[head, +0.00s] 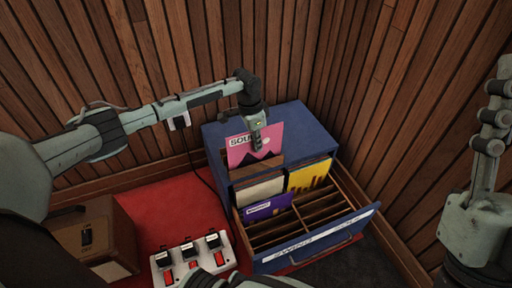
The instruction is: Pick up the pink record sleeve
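The pink record sleeve (271,136), with dark letters and a dark shape on it, stands upright at the back of the blue record cabinet's (308,122) open drawer. My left gripper (257,142) reaches down over its top edge. One finger lies across the front face, and the other side is hidden behind the sleeve. The gripper appears shut on the sleeve. The sleeve's lower edge is near the wooden dividers, and I cannot tell whether it is clear of them.
A yellow sleeve (309,176), a cream sleeve (259,191) and a purple sleeve (266,207) stand in the drawer's slots. Several front slots are empty. A white pedal unit (191,260) and a brown box (104,235) stand on the red carpet (178,211). Slatted wooden walls close off the corner.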

